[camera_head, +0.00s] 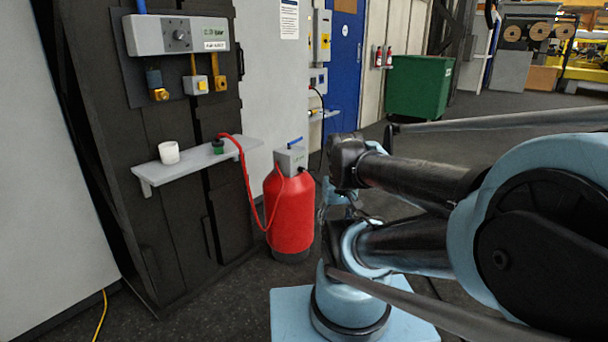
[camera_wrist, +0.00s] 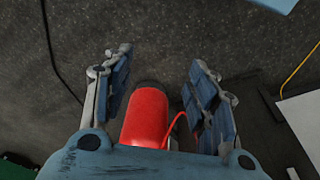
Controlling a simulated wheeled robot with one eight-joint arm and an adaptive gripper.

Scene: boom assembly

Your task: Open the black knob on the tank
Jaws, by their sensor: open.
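The red tank (camera_head: 290,212) stands upright on the floor beside the dark cabinet, with a grey box (camera_head: 290,158) and a thin blue handle (camera_head: 296,142) on top. I cannot make out a black knob on it. In the wrist view the red tank (camera_wrist: 147,117) shows between and beyond the two fingers. My gripper (camera_wrist: 160,58) is open, its fingers spread wide and nothing between the pads. Its lower end hides part of the view. A red hose (camera_head: 243,172) runs from the tank up to a small green-and-black fitting (camera_head: 218,146) on the shelf.
A grey shelf (camera_head: 190,167) on the dark cabinet (camera_head: 150,215) holds a white cup (camera_head: 168,152). Above it is a grey control panel (camera_head: 150,36) with a dial and valves. A green bin (camera_head: 418,88) stands farther back. Dark floor is open beyond my arm.

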